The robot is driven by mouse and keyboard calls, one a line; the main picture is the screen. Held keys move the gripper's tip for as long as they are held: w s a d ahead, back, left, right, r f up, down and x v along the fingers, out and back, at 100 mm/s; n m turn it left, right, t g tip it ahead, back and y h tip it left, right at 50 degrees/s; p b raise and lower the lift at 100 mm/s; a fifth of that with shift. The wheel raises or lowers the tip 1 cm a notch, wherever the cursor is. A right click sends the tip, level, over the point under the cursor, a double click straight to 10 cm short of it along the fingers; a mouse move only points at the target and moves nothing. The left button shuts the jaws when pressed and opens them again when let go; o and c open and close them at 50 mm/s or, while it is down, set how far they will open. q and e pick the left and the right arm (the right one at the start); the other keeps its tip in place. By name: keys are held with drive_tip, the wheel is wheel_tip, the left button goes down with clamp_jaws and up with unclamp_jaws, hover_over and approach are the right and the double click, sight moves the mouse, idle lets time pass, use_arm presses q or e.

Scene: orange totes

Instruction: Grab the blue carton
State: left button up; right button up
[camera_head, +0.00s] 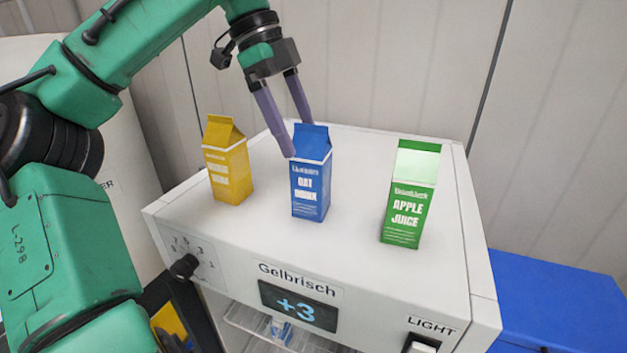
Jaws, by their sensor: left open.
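The blue carton (310,183) with "OAT DRINK" on it stands upright on top of the white Gelbrisch cabinet (347,258), between two other cartons. My left gripper (299,138) reaches down from above at the carton's top. Its purple fingers are open. One finger is in front of the carton's upper left edge, and the other goes down behind its top, where its tip is hidden. I cannot tell whether either finger touches the carton. My right gripper is not in view.
A yellow carton (228,168) stands to the left of the blue one, and a green apple juice carton (408,200) to the right. The cabinet top is clear between them. A pale panelled wall (400,60) is behind. A blue box (560,300) is at right.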

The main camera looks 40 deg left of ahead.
sight(296, 134)
use_arm(q)
drive_tip(key=f, duration=0.1)
drive_tip(key=w+a+f, duration=0.1)
drive_tip(key=shift+w+f, duration=0.2)
drive_tip(key=shift+f, duration=0.2)
drive_tip(key=d+f, duration=0.2)
drive_tip(key=f, duration=0.1)
drive_tip(key=shift+w+d+f+p, duration=0.2)
drive_tip(key=shift+p, duration=0.2)
drive_tip(key=shift+s+d, duration=0.1)
drive_tip(key=shift+d, duration=0.15)
drive_tip(key=shift+a+f, duration=0.15)
drive_tip(key=shift+a, duration=0.1)
drive_tip(key=c, duration=0.8)
clamp_jaws()
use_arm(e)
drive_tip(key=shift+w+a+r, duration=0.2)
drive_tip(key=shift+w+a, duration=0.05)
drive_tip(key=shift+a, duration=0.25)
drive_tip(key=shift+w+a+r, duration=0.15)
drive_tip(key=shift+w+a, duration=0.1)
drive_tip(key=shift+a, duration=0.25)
